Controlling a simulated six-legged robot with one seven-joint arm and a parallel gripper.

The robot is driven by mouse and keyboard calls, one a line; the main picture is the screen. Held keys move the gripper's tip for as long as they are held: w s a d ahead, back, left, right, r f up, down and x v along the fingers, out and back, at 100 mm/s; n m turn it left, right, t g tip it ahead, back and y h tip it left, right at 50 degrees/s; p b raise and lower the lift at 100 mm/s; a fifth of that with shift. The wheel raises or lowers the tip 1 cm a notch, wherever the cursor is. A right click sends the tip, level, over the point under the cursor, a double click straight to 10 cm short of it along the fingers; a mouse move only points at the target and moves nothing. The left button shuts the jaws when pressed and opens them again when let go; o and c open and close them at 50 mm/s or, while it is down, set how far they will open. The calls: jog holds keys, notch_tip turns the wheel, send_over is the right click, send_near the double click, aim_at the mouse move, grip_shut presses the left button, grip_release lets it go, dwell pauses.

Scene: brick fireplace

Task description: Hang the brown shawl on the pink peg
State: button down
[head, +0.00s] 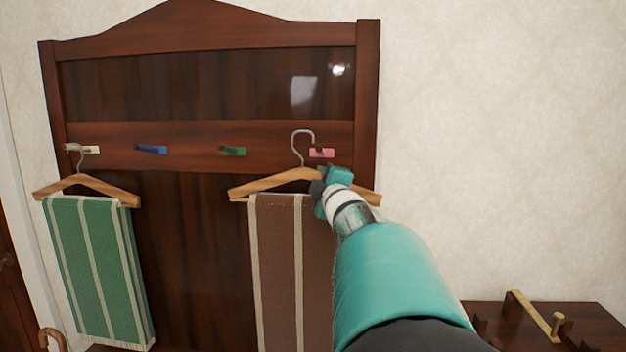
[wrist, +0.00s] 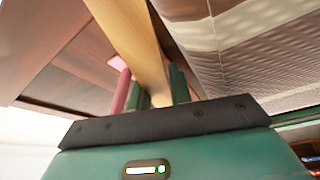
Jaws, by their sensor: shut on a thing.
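The brown shawl (head: 291,260) with pale stripes hangs over a wooden hanger (head: 272,183). My gripper (head: 326,180) is shut on the hanger's bar, right of its middle; in the wrist view the bar (wrist: 128,35) runs between the green fingers. The hanger's metal hook (head: 302,140) stands upright. The pink peg (head: 321,152) is just right of the hook, its plate close to the hook's open tip; I cannot tell whether they touch. A pink rod (wrist: 121,92) shows beside my fingers in the wrist view, likely this peg. My arm hides the shawl's lower right.
The dark wooden rack (head: 200,90) also has blue (head: 151,149) and green (head: 233,151) pegs, both bare. A green striped shawl (head: 98,265) hangs on a hanger at the pale peg (head: 92,150).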

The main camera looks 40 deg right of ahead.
jog(key=shift+s+d, duration=0.65)
jog(key=shift+s, duration=0.15)
jog(key=shift+s+d, duration=0.6)
jog(key=shift+s, duration=0.2)
jog(key=shift+w+f, duration=0.1)
jog(key=shift+f, duration=1.1)
